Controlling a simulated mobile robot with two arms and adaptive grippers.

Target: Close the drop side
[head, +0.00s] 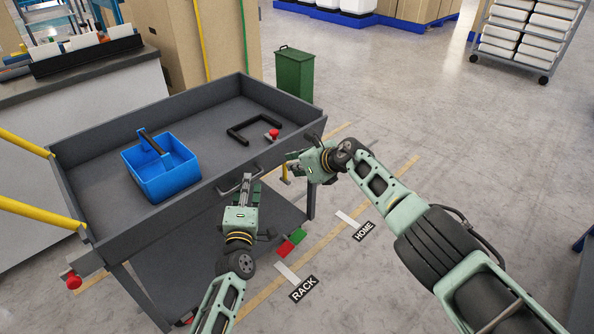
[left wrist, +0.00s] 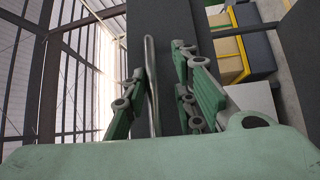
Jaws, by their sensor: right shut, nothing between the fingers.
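The grey cart (head: 95,140) has a near side panel (head: 185,215) that I take to be the drop side; it looks raised, but I cannot tell if it is fully closed. A bar handle (head: 238,184) is on its outer face. My left gripper (head: 250,182) is at this handle. In the left wrist view the handle bar (left wrist: 151,80) runs between the spread fingers (left wrist: 160,85), with a gap on the right. My right gripper (head: 294,158) is shut and empty beside the cart's right front corner. A red knob (head: 73,281) is at the left front corner.
A blue bin (head: 165,180), a black bracket (head: 240,135) and a red button-like piece (head: 272,134) are in the cart. A lower shelf (head: 180,275) is below. A green bin (head: 295,75) stands behind. Floor to the right is clear.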

